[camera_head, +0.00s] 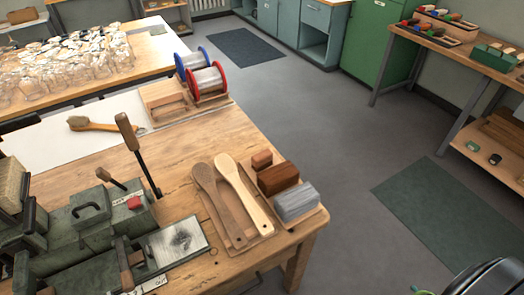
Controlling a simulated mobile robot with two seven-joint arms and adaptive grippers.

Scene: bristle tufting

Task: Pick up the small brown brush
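A brush with a brown handle and tan bristles (80,123) lies on a white sheet (40,140) at the left of the wooden workbench. Near the bench's right corner, a small reddish-brown block (262,160) sits behind a larger brown block (278,178) and a grey block (296,201). Whether these blocks have bristles cannot be told. Beside them lie a darker paddle-shaped wooden piece (215,200) and a paler one (240,190) on a board. Neither of my grippers can be made out in the view.
A green machine (110,215) with upright levers fills the bench's lower left. Two wire spools, blue (190,62) and red (208,82), stand at the back. A table of glass jars (60,65) is behind. Grey floor (320,120) is open to the right.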

